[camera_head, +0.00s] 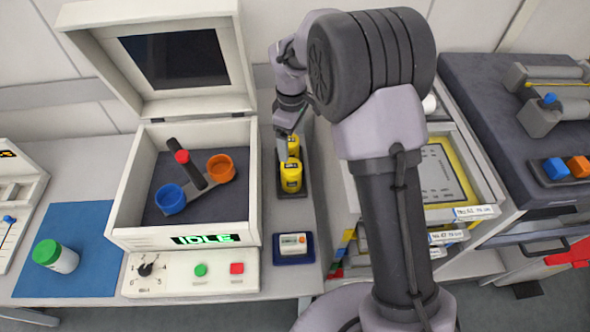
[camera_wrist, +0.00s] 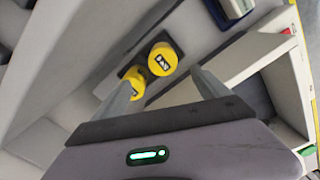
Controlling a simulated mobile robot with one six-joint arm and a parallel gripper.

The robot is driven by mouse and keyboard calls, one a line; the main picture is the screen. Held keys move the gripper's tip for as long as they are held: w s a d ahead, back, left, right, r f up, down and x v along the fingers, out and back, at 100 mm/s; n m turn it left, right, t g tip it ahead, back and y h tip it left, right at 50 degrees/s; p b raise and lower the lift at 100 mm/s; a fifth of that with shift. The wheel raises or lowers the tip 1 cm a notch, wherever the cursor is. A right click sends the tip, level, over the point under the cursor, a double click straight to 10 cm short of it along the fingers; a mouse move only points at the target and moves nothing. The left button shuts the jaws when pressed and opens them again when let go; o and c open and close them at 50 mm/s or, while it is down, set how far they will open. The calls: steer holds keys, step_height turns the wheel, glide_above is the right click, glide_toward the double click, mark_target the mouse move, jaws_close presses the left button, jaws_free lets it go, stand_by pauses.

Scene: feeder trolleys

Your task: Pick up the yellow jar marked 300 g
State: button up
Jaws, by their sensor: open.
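Two yellow jars with dark label marks stand in a row on a narrow dark tray (camera_head: 293,195). The front yellow jar (camera_head: 291,178) shows clearly in the head view; the rear yellow jar (camera_head: 294,146) is partly hidden by my gripper (camera_head: 287,146). In the wrist view I see one yellow jar (camera_wrist: 163,58) and the other yellow jar (camera_wrist: 137,80) from above, between and beyond the fingers. The marks on their lids are too small to read, so I cannot tell which is 300 g. My gripper (camera_wrist: 163,79) is open and empty.
Left of the jars stands an open white centrifuge-like box (camera_head: 182,240) with blue and orange cups. A small white item (camera_head: 293,244) sits on a blue base in front. A white drawer unit (camera_head: 490,190) is to the right. A green-lidded jar (camera_head: 56,256) stands far left.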

mark_target(291, 166)
step_height(291, 166, down, 9)
steer(key=b, duration=0.2)
steer(key=shift+r+b, duration=0.2)
steer(key=shift+b, duration=0.1)
steer(key=f+b, duration=0.1)
steer(key=f, duration=0.1)
steer(key=f+b, duration=0.2)
steer(key=f, duration=0.1)
steer(key=shift+s+a+f, duration=0.2)
steer(key=shift+f, duration=0.05)
steer(key=shift+r, duration=0.15)
steer(key=shift+c, duration=0.5)
jaws_close()
